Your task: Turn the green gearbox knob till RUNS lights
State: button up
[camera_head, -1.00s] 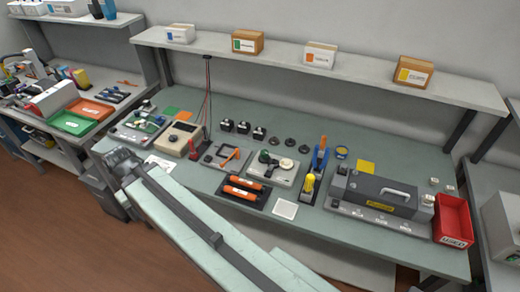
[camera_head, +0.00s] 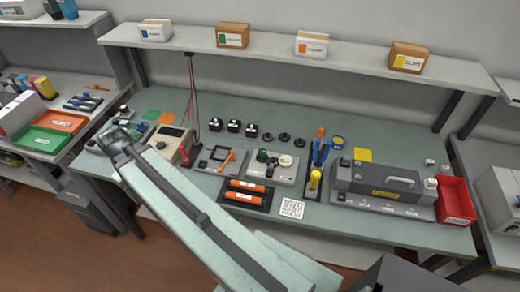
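A dark green round knob (camera_head: 262,155) sits on a pale plate (camera_head: 283,180) near the middle of the bench, beside a cream disc (camera_head: 286,160). Another unit with green parts (camera_head: 152,115) stands at the bench's left end, partly hidden behind my arm. I cannot tell for sure which is the gearbox. No RUNS lamp or label is readable. My gripper (camera_head: 115,137) is at the far end of my arm, over the bench's left front corner, well left of the middle knob. It looks empty, and its fingers are too small to read.
Orange rollers (camera_head: 247,191) lie in a black tray in front of the pale plate. A shelf (camera_head: 270,48) with boxes runs above the back.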

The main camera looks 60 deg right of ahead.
jog(key=s+d+r, duration=0.1)
jog(key=s+d, duration=0.1)
jog(key=d, duration=0.7)
jog(key=s+d, duration=0.2)
jog(key=d, duration=0.7)
jog(key=r+n+p, duration=0.1)
jog(key=n+p, duration=0.1)
send_over(262, 151)
jog(key=shift+s, duration=0.1)
notch_tip(262, 151, down, 8)
jog(key=b, duration=0.8)
jog(key=shift+r, duration=0.1)
jog(key=shift+a, duration=0.1)
grip_shut()
